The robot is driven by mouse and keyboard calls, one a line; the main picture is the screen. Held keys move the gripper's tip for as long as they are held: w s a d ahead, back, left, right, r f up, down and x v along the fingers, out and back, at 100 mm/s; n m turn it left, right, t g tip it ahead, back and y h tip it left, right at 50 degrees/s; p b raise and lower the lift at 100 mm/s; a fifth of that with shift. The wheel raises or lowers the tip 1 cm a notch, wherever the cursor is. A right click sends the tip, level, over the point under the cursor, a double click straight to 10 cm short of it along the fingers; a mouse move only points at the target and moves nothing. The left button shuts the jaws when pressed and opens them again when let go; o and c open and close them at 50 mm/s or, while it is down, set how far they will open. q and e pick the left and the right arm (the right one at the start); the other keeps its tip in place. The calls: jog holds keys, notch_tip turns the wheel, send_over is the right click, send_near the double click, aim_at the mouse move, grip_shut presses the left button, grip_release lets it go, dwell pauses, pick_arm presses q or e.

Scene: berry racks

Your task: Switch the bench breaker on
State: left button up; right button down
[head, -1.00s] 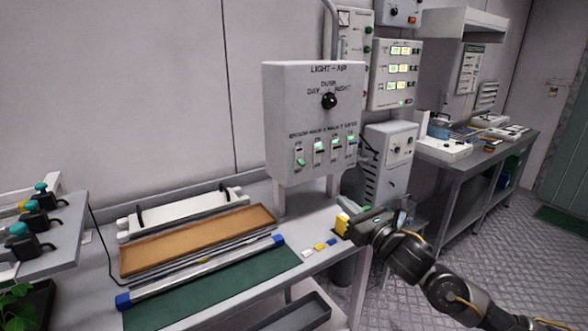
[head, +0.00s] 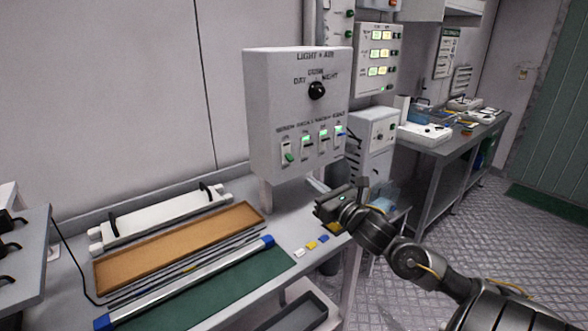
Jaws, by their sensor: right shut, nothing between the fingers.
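A grey panel (head: 262,120) marked LIGHT + AIR stands on posts above the bench, with a black DAY/DUSK/NIGHT knob (head: 317,91). Below the knob is a row of several labelled switches; the small labels are hard to read. The leftmost switch (head: 288,157) has its green lever low in its slot. The others, such as the rightmost switch (head: 340,131), show bright green at the top. My right gripper (head: 320,209) is shut and empty, below the panel's lower right and over the bench's right end, apart from the switches. My left gripper is out of view.
The bench holds a brown tray (head: 180,246), a blue-ended tube (head: 190,283), a green mat (head: 225,290) and small coloured tags (head: 311,245). A white box (head: 376,135) stands right of the panel. Air in front of the panel is clear.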

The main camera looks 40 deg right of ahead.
aim_at(287, 163)
jog(key=w+p, duration=0.1)
jog(key=w, duration=0.2)
jog(key=w+r+p, duration=0.1)
jog(key=w, duration=0.2)
jog(key=shift+w+d+r, duration=0.1)
jog(key=shift+w+r, duration=0.05)
jog(key=shift+w, duration=0.85)
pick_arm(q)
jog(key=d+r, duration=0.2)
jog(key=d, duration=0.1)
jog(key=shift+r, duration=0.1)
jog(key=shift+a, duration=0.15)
